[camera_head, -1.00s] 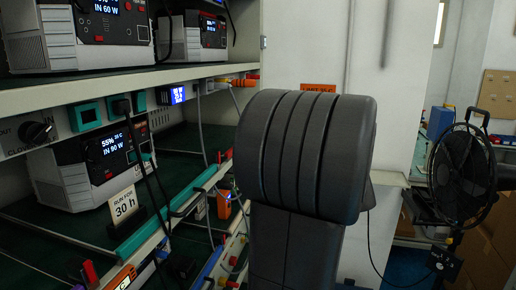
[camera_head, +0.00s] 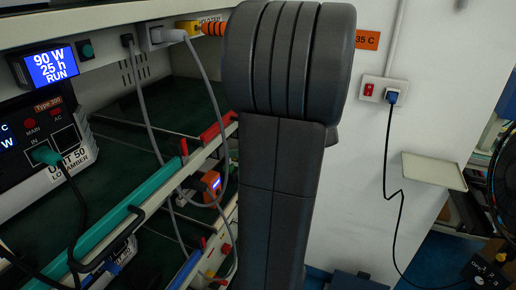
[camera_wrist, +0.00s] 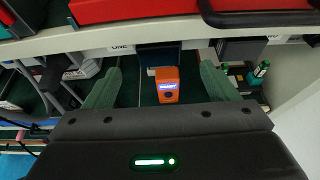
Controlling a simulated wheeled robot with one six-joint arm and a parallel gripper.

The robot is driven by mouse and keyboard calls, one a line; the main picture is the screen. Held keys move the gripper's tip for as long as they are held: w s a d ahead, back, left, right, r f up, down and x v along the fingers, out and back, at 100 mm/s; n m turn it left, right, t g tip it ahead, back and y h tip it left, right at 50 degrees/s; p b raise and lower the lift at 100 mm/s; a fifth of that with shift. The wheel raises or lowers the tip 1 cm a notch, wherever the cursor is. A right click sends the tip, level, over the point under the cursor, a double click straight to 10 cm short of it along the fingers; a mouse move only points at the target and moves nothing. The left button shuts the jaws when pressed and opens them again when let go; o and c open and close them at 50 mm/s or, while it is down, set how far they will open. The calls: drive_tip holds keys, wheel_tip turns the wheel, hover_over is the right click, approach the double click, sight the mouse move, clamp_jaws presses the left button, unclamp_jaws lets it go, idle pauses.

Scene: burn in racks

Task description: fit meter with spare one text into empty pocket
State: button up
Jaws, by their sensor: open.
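In the wrist view my gripper (camera_wrist: 160,70) is open, its two green fingers wide apart. An orange meter (camera_wrist: 168,88) with a lit blue display is seen between the fingers, with clear gaps on both sides and nothing held. A dark blue box-like holder (camera_wrist: 158,54) is right behind it; whether it is an empty pocket I cannot tell. A label ending in "ONE" (camera_wrist: 121,49) is on the shelf edge, left of the holder. An orange meter-like unit (camera_head: 211,185) also shows in the head view on a lower shelf. My gripper is hidden there.
The shelf edge (camera_wrist: 205,32) crosses above the fingers, with a red case (camera_wrist: 130,10) on top. Another dark holder (camera_wrist: 240,48) and green-topped items (camera_wrist: 259,72) stand at right. In the head view, cables hang before the rack beside a load unit (camera_head: 50,150).

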sight(224, 147)
drive_tip(key=p+x, duration=0.1)
drive_tip(key=x, duration=0.7)
drive_tip(key=shift+s, duration=0.1)
drive_tip(key=c, duration=1.4)
